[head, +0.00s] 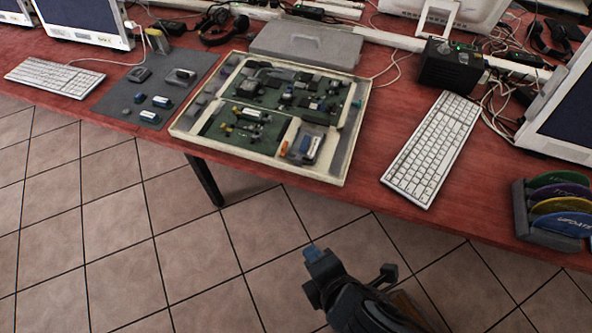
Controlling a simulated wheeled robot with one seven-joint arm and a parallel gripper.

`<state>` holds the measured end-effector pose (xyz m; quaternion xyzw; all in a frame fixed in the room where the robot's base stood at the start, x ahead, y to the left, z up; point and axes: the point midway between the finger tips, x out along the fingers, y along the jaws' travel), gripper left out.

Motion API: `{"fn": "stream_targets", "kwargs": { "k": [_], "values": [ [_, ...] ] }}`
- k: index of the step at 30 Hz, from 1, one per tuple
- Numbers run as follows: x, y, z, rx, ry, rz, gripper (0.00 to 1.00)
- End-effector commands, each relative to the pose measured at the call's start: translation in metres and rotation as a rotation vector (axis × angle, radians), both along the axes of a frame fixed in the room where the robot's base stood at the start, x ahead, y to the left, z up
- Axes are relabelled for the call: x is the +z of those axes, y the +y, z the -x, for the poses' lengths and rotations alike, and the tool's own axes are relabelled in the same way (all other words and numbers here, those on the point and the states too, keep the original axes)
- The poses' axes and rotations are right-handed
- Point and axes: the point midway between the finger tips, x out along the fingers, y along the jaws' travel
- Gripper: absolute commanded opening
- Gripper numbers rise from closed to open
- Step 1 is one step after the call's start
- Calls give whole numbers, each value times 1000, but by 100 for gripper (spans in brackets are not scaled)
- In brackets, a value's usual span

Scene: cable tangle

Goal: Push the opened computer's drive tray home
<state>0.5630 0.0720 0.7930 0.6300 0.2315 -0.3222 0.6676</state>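The opened computer (188,124) is a shallow cream case lying flat on the red table, with green circuit boards inside. Near its front right corner sits what looks like the drive tray (306,143), a grey unit with a pale blue and white face. An orange piece lies just left of it. How far the tray sticks out is too small to tell. My gripper (313,258) is low in the picture, over the floor in front of the table, apart from the computer.
A grey mat (122,101) with small parts lies left of the computer. A grey closed case (305,48) stands behind it. A white keyboard (432,150) lies to the right, beyond bare table. Loose cables run along the back.

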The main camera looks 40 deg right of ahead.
Motion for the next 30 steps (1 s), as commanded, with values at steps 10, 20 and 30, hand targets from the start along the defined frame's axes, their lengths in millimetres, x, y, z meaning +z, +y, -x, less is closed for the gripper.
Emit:
{"fn": "stream_targets", "kwargs": {
  "k": [10,20,30],
  "values": [
    [18,19,-91,214,233,723,0],
    [61,31,-118,217,399,1028,0],
    [44,4,-137,215,413,1039,0]
  ]
}}
